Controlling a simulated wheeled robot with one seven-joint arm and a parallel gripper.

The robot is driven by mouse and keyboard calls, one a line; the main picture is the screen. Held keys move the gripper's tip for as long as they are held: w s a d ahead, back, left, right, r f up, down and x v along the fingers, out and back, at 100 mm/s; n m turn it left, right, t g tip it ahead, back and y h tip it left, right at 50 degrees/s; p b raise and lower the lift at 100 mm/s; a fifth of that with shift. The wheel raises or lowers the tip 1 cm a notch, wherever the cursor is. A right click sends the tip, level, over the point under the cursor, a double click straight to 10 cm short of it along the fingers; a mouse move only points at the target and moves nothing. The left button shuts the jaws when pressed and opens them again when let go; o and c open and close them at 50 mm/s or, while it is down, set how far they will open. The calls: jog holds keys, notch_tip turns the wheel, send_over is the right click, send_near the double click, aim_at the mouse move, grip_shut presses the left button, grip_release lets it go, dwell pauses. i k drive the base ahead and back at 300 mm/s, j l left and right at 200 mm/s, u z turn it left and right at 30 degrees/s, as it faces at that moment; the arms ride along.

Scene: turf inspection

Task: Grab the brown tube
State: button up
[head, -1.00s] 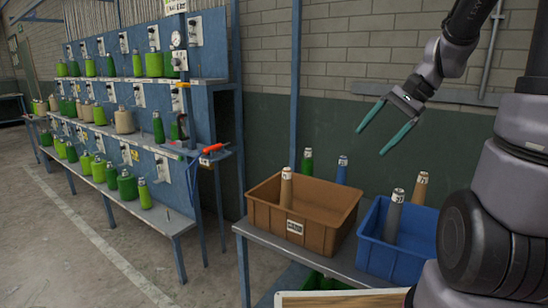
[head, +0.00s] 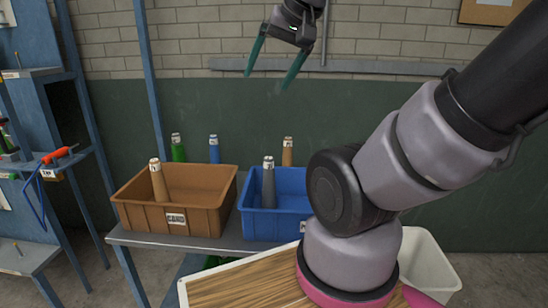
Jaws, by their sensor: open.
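A tan-brown tube (head: 159,182) with a pale top stands slightly tilted inside the brown crate (head: 195,219), at its left side. A more orange-brown tube (head: 287,152) shows at the back of the blue crate (head: 272,226); its lower part is hidden by the crate's rim. My gripper (head: 268,80) is high above the crates in front of the brick wall, with its two teal fingers spread apart and nothing between them. It is well apart from both tubes.
A grey tube (head: 268,184) stands in the blue crate. Green (head: 178,148) and blue (head: 213,150) tubes show behind the brown crate's rim. The crates sit on a grey table (head: 135,237). A wooden board (head: 240,288) and white bin (head: 432,262) are in front. A blue rack (head: 85,160) stands left.

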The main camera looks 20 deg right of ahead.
aim_at(287, 159)
jog(key=z, duration=0.7)
